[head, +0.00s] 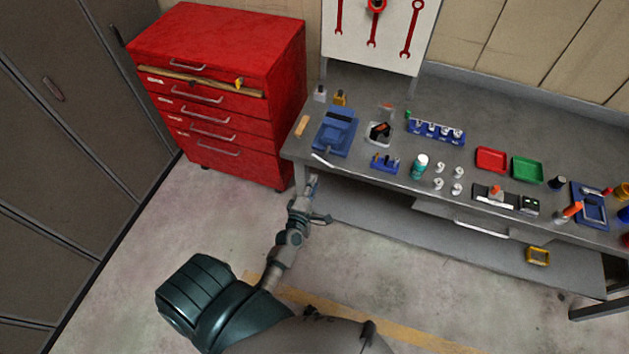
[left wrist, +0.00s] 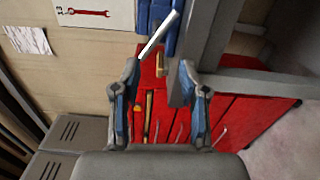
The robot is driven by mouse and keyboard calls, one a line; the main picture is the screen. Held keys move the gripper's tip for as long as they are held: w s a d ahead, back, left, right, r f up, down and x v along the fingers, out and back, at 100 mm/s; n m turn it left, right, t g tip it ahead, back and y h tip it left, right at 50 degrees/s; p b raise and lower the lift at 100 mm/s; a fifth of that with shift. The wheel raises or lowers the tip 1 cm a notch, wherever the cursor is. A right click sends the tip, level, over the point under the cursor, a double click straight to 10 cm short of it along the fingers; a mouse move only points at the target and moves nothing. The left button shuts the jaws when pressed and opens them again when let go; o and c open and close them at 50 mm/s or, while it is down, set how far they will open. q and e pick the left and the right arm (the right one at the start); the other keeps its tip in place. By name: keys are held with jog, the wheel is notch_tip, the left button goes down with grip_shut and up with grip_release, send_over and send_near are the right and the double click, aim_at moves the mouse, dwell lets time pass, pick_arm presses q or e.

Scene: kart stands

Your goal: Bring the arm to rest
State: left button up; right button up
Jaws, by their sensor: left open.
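My left arm reaches up from the bottom of the head view. Its left gripper (head: 314,184) is by the front left corner of the grey workbench (head: 385,182), below the level of the top. In the left wrist view the two blue-grey fingers of the left gripper (left wrist: 159,70) stand apart, with nothing clearly held between them. A silver bar (left wrist: 157,36) shows past one fingertip; I cannot tell whether they touch. My right gripper is in neither view.
A red drawer cabinet (head: 229,95) stands left of the bench. A blue vise (head: 336,131), a blue socket rack (head: 436,131), a red tray (head: 491,159) and a green tray (head: 526,170) are on the bench. Open floor (head: 190,225) lies left of the arm.

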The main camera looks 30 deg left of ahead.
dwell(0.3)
pick_arm(q)
jog(key=s+d+f+m+g+h, duration=0.2)
jog(key=s+d+f+m, duration=0.15)
jog(key=f, duration=0.65)
jog(key=s+d+f+m+g+h, duration=0.1)
jog(key=s+d+f+m+g, duration=0.3)
jog(key=f, duration=0.6)
jog(key=s+d+f+m+g+h, duration=0.15)
jog(key=s+f+m, duration=0.35)
jog(key=f, duration=0.5)
jog(key=s+f+m+g, duration=0.3)
jog(key=s+f, duration=0.2)
jog(key=s, duration=0.5)
jog(key=s+f+m+g, duration=0.3)
jog(key=s+f, duration=0.3)
jog(key=s, duration=0.5)
jog(key=s+f+m+g, duration=0.3)
jog(key=s+f+m, duration=0.2)
jog(key=s, duration=0.6)
jog(key=shift+s+a+f+b, duration=0.15)
jog(key=shift+f+b, duration=0.15)
jog(key=shift+f, duration=0.1)
jog(key=shift+m, duration=0.25)
